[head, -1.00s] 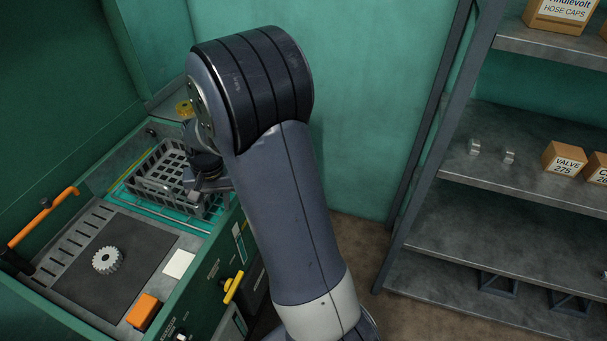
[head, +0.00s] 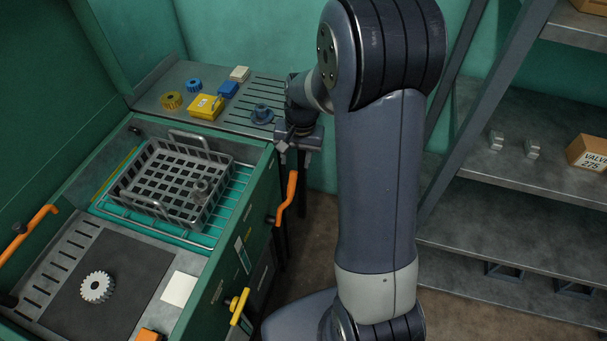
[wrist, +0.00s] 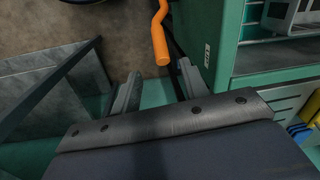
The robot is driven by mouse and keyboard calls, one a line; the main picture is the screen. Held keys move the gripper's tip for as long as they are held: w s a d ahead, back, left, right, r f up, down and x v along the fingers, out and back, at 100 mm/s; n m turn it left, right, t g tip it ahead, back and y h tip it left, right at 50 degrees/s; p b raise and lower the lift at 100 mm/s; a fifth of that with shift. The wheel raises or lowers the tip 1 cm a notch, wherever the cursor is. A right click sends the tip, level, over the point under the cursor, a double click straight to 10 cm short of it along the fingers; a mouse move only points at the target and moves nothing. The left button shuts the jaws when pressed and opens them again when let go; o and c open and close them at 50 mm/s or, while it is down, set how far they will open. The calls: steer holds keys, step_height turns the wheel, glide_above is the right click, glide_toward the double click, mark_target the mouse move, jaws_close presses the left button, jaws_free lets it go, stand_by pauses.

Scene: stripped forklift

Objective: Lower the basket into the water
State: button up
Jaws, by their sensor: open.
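An orange lever (head: 288,198) sticks out from the bench's right side. My gripper (head: 296,152) is beyond that side, just above the lever. In the wrist view my gripper (wrist: 158,88) is open and empty, and the orange lever (wrist: 160,48) lies ahead, roughly in line with the gap. A small label (wrist: 208,50) is on the green panel beside it. A corner of the basket (wrist: 292,18) also shows there.
A slotted shelf (head: 165,95) behind the bath holds blue and yellow items (head: 206,107). A yellow handle (head: 238,306) is on the bench front. A toothed gear (head: 97,287) lies on a dark mat. Metal shelving (head: 500,170) stands at right.

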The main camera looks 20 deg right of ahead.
mark_target(293, 177)
steer(key=f, duration=0.6)
steer(key=a+f, duration=0.1)
steer(key=f, duration=0.3)
steer(key=shift+w+f+p, duration=0.1)
steer(key=shift+w+p, duration=0.15)
steer(key=shift+p, duration=0.1)
steer(key=shift+c, duration=0.2)
jaws_close()
